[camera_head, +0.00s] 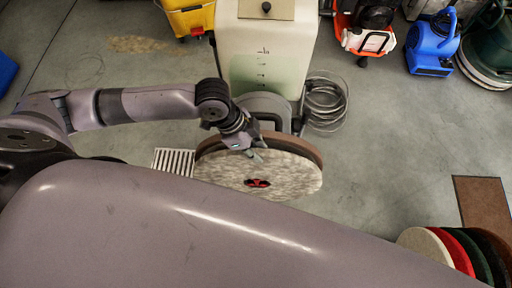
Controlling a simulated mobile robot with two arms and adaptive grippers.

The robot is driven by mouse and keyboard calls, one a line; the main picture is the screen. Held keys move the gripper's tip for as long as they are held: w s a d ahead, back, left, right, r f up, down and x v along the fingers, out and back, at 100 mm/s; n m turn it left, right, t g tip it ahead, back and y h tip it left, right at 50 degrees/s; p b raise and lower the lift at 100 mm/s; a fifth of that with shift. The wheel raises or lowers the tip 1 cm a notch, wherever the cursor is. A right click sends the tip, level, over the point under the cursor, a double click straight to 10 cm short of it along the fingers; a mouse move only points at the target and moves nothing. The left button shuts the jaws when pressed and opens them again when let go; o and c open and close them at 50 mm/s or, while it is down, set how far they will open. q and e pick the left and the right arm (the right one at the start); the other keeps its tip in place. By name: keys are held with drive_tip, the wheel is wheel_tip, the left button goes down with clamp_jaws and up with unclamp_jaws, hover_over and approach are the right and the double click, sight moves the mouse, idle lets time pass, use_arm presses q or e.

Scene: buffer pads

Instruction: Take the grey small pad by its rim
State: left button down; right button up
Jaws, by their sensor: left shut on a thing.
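A round mottled grey pad (285,177) with a black and red centre is in the middle of the head view, tilted against the floor machine (266,40). A brown disc (306,148) shows behind its upper edge. My left gripper (256,155) reaches in from the left and is shut at the pad's upper rim. The fingertips are small and partly hidden against the pad. My right gripper is not in view.
Several pads in white, red, green and black (450,246) stand at the lower right, near a brown mat (482,203). A coiled cable (325,102) lies beside the machine. A floor grate (173,161) is left of the pad. A blue blower (432,50) stands at the back right.

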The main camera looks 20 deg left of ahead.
use_arm(q)
drive_tip(key=s+d+r+p, duration=0.1)
drive_tip(key=s+d+p, duration=0.1)
drive_tip(key=s+p, duration=0.2)
drive_tip(key=s, duration=0.3)
drive_tip(key=shift+p, duration=0.35)
idle(0.6)
drive_tip(key=shift+d, duration=0.15)
